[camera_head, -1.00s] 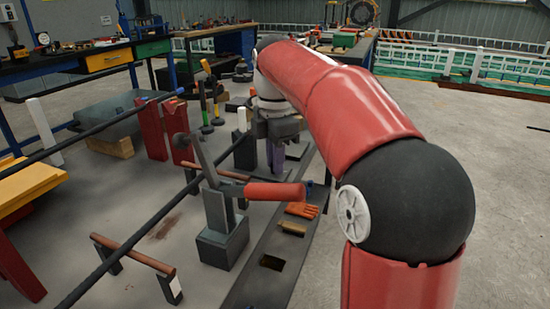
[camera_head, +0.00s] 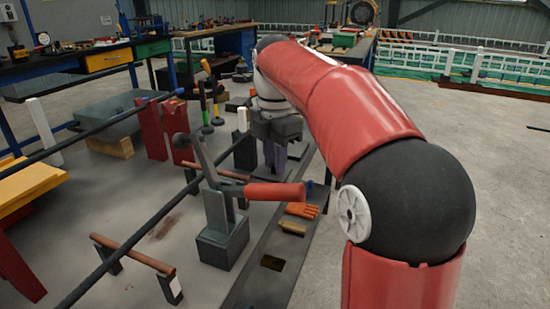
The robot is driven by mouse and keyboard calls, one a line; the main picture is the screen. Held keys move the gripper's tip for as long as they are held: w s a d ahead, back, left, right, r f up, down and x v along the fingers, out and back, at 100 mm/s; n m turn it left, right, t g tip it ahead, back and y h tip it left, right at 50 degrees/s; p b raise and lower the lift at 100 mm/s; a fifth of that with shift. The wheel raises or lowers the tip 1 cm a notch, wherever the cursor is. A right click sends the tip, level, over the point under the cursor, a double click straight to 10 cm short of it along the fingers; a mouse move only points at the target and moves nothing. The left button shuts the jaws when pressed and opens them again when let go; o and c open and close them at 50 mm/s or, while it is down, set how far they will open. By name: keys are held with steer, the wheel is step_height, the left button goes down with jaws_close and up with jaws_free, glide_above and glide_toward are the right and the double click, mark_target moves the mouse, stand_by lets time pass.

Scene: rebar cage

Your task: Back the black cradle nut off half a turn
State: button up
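I cannot make out the black cradle nut in this view; it is too small or hidden. My gripper (camera_head: 274,156) points down at the end of my red arm, past the grey lever tool. Its two purple-grey fingers show below the dark wrist, close over the dark strip on the floor. The view does not show whether they are open or shut, or whether they touch anything. A dark upright block (camera_head: 244,152) stands just left of my gripper, by the far end of a long black bar (camera_head: 150,212).
A grey lever tool (camera_head: 222,240) with a red handle (camera_head: 274,192) stands in front of my gripper. Orange gloves (camera_head: 302,210) and a tan block (camera_head: 293,227) lie on the dark strip. Low brown-railed stands (camera_head: 135,252) cross under the bar. Open floor lies at right.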

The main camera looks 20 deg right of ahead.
steer(key=shift+o, duration=1.2)
step_height(320, 180, up, 8)
steer(key=shift+f, duration=0.2)
steer(key=shift+r, duration=0.1)
